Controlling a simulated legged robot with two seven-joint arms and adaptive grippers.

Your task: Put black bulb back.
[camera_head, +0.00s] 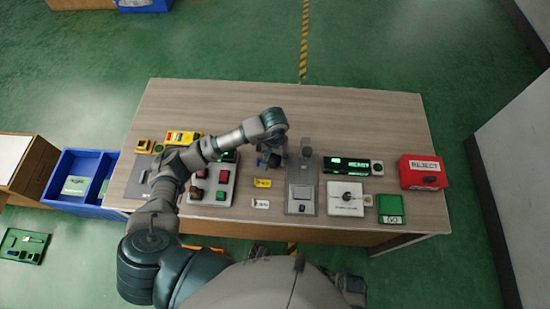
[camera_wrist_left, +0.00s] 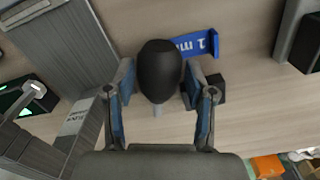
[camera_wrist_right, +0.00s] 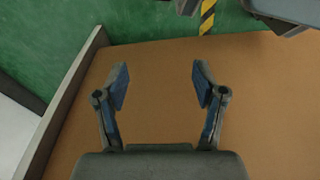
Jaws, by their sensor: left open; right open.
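In the head view my left gripper (camera_head: 270,158) is over the middle of the table, and I cannot make out the bulb there. My right gripper (camera_wrist_right: 160,85) is open and empty in the right wrist view, with a brown surface and green floor behind it.
On the table (camera_head: 240,97) stand a grey fixture (camera_head: 302,190), a white box with a black knob (camera_head: 347,201), a red REJECT box (camera_head: 422,172) and a green GO box (camera_head: 390,208). The table's far side is clear.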

